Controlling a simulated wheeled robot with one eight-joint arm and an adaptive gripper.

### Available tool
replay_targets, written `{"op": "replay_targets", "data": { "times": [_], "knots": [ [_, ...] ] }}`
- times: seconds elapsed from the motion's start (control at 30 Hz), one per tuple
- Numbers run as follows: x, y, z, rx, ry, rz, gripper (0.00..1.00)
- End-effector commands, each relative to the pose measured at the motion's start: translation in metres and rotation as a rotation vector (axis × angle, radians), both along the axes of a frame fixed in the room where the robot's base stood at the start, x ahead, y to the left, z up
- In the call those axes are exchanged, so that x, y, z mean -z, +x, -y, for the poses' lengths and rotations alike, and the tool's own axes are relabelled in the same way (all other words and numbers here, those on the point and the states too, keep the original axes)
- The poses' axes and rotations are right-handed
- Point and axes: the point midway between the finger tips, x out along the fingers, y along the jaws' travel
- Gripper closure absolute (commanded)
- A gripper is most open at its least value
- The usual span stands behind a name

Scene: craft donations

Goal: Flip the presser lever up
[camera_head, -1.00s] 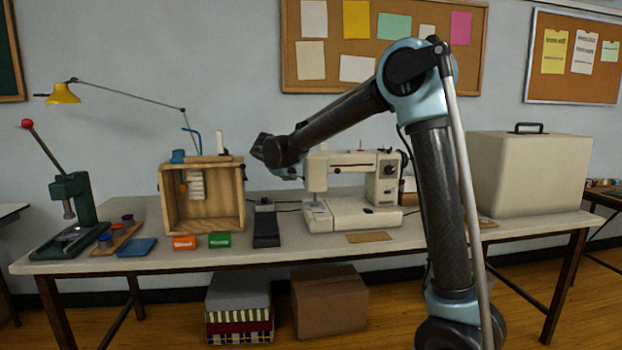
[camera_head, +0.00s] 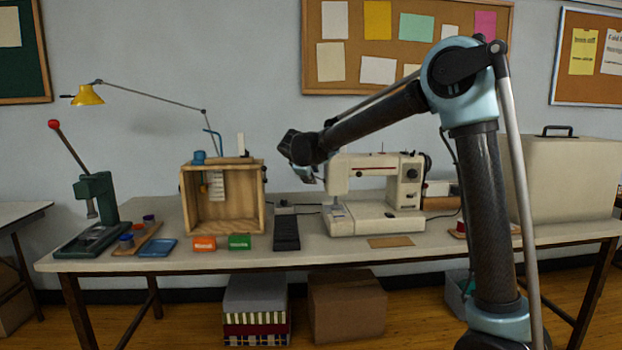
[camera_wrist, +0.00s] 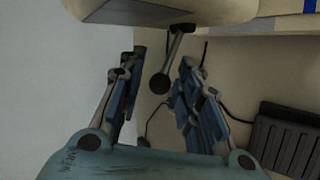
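The white sewing machine (camera_head: 372,165) stands on the table, and my gripper (camera_head: 312,180) is at the left end of its head. In the wrist view the presser lever (camera_wrist: 175,55) is a short grey shaft with a dark round knob, hanging under the pale machine head (camera_wrist: 165,12). My gripper also shows there (camera_wrist: 158,100), with its blue-grey fingers spread apart. The knob appears between the two fingers, with gaps on both sides and no visible contact. In the head view the lever is not distinguishable beside my gripper.
A black foot pedal (camera_head: 286,234) lies left of the machine and also shows in the wrist view (camera_wrist: 288,140). A wooden box (camera_head: 190,218) stands further left. A large beige case (camera_head: 570,180) is at right. A cable runs behind the machine.

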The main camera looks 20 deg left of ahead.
Motion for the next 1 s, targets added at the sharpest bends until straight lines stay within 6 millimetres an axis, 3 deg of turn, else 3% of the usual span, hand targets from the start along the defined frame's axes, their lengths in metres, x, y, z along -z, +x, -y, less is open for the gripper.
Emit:
{"op": "replay_targets", "data": {
  "times": [0.47,1.0],
  "knots": [
    [-0.006,-0.009,-0.001,-0.001,0.0,0.0,0.62],
    [-0.06,-0.085,0.0,-0.003,0.001,-0.001,0.62]
  ]
}}
